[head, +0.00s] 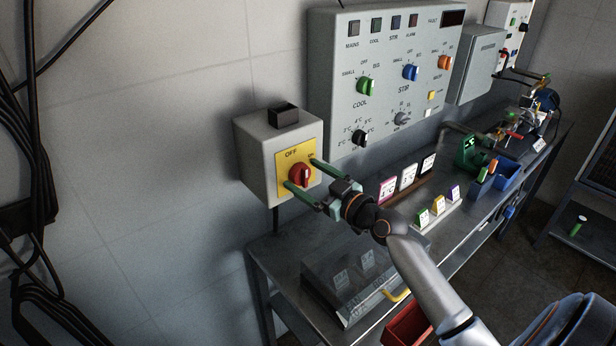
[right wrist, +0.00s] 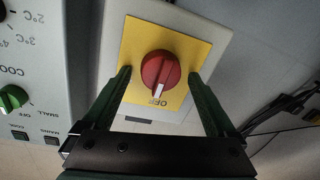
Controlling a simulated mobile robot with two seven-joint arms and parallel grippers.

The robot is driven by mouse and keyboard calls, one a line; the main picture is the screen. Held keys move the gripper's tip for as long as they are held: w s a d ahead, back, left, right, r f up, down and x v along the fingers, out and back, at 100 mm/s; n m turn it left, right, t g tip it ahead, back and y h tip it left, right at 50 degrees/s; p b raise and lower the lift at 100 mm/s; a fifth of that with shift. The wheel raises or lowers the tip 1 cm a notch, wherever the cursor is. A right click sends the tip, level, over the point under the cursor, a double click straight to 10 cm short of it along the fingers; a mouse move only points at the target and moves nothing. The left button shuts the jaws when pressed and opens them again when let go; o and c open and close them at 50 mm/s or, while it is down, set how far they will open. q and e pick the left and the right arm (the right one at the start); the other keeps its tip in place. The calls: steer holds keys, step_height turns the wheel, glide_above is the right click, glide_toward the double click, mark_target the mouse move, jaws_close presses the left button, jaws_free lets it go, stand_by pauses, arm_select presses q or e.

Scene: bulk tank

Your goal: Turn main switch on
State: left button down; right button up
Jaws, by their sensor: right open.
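The main switch is a red rotary knob (head: 299,174) on a yellow plate (head: 283,162), on the front of a grey wall box (head: 255,150). In the right wrist view the knob (right wrist: 160,68) has a white mark pointing at the OFF label (right wrist: 157,101). My right gripper (head: 300,172) is open in front of the plate. Its two green fingers stand on either side of the knob, with a gap showing on each side in the right wrist view (right wrist: 160,74). Whether the fingertips touch the plate is unclear. My left gripper is not in view.
A dark block (head: 284,115) sits atop the switch box. A large control panel (head: 340,90) with coloured knobs hangs just right of it. Black cables (head: 30,190) hang at left.

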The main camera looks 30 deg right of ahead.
steer(key=shift+c, duration=0.4)
steer(key=c, duration=1.3)
steer(key=shift+m, duration=0.3)
steer(key=m, duration=0.2)
steer(key=shift+m+b, duration=0.4)
steer(key=m, duration=0.4)
steer(key=shift+d+f+m+t, duration=0.1)
steer(key=shift+m+t, duration=0.2)
steer(key=shift+m, duration=0.1)
steer(key=m, duration=0.4)
steer(key=shift+m+p, duration=0.4)
steer(key=m+h+p, duration=0.1)
steer(key=m, duration=0.4)
steer(key=shift+f+m+t, duration=0.15)
steer(key=shift+m+t, duration=0.15)
steer(key=shift+m, duration=0.1)
